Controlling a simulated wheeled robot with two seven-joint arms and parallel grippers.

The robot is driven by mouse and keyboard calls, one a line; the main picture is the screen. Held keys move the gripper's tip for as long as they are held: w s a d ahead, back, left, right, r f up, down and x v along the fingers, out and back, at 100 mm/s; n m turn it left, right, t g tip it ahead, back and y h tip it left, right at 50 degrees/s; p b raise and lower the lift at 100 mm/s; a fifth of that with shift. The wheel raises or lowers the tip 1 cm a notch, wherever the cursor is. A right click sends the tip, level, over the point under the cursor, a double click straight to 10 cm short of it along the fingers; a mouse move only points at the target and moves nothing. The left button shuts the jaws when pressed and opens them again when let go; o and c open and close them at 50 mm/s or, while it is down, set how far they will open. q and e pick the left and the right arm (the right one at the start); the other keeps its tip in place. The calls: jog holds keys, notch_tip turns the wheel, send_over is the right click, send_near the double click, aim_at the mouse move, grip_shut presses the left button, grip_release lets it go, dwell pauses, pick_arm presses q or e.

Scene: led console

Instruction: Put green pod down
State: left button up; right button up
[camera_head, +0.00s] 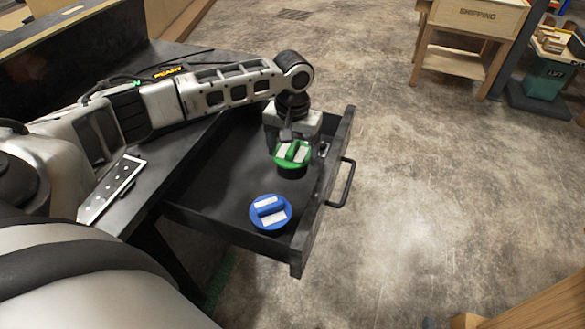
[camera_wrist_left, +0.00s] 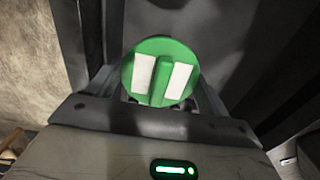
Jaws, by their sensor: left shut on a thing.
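The green pod (camera_head: 292,154) is a round disc with a raised green grip and two white patches on top. It is over the open dark drawer (camera_head: 217,193), towards its far right part. My left gripper (camera_head: 287,136) reaches down from above and is shut on the green pod. In the left wrist view the green pod (camera_wrist_left: 160,72) fills the upper middle, in front of the gripper body. I cannot tell whether the pod touches the drawer floor. The fingertips are mostly hidden. My right gripper is not in view.
A blue pod (camera_head: 270,213) sits in the drawer's near part. The drawer has a bar handle (camera_head: 342,184) on its right front. A panel with small buttons (camera_head: 112,189) lies on the black console top. A wooden shipping stand (camera_head: 470,38) and a green bin (camera_head: 545,80) stand far right.

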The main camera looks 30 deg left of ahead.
aim_at(292, 163)
pick_arm(q)
notch_tip(292, 163, down, 4)
jog(key=shift+f+b, duration=0.15)
jog(key=shift+b, duration=0.3)
jog(key=shift+f, duration=0.3)
jog(key=o, duration=0.6)
jog(key=shift+f, duration=0.15)
jog(key=shift+o, duration=0.2)
